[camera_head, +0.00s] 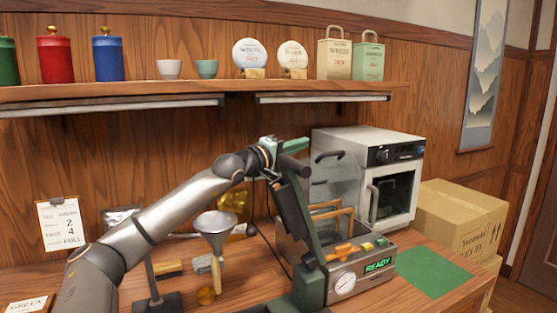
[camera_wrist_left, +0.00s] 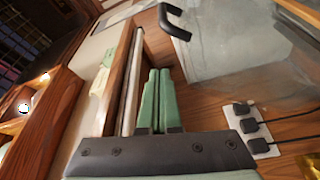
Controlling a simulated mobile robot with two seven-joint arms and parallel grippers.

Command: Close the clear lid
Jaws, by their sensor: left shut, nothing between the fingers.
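The clear lid (camera_head: 342,181) stands raised behind the steel machine with the green READY display (camera_head: 378,265). It is a see-through panel with a black handle (camera_head: 328,155) near its upper edge. The lid (camera_wrist_left: 225,42) and its black handle (camera_wrist_left: 174,22) also show in the left wrist view, at the top. My left gripper (camera_head: 297,144) is beside the lid's upper left, near handle height, its green fingers pointing right. In the left wrist view the fingers (camera_wrist_left: 157,80) are together and empty, with the handle beyond their tips. My right gripper is not in view.
A dark green post (camera_head: 297,217) stands in front of the machine. Wooden handles (camera_head: 330,212) stick up from its top. A white oven (camera_head: 376,150) is behind right, near a cardboard box (camera_head: 455,220). A funnel (camera_head: 216,224) stands left. A shelf (camera_head: 190,90) runs above.

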